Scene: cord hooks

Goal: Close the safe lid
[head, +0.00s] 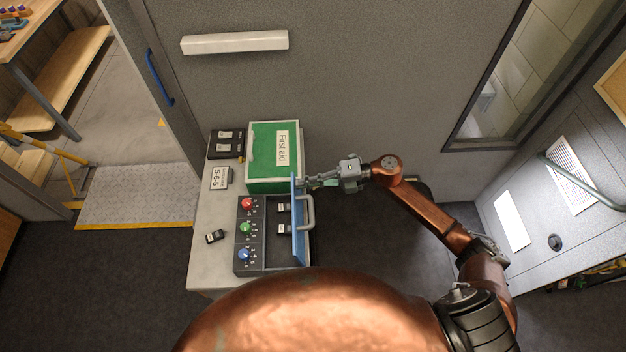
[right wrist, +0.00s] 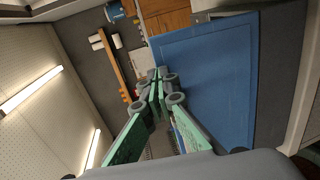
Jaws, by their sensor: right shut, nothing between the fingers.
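The safe (head: 249,262) is a dark grey box on the white table, with a red, a green and a blue dial along its left side. Its blue lid (head: 298,245) stands raised, seen almost edge-on, with a grey handle (head: 310,213) on its right face. Small dark items with white labels show inside the open safe. My right gripper (head: 308,184) is shut and empty at the lid's far end, on its right side. In the right wrist view the blue lid (right wrist: 215,85) fills the area right of the shut fingers (right wrist: 157,85). Contact is unclear. My left gripper is not seen.
A green first aid box (head: 262,170) stands just beyond the safe. A black case (head: 226,152), a number card (head: 220,178) and a small dark item (head: 214,237) lie on the white table (head: 208,262). A grey wall rises behind.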

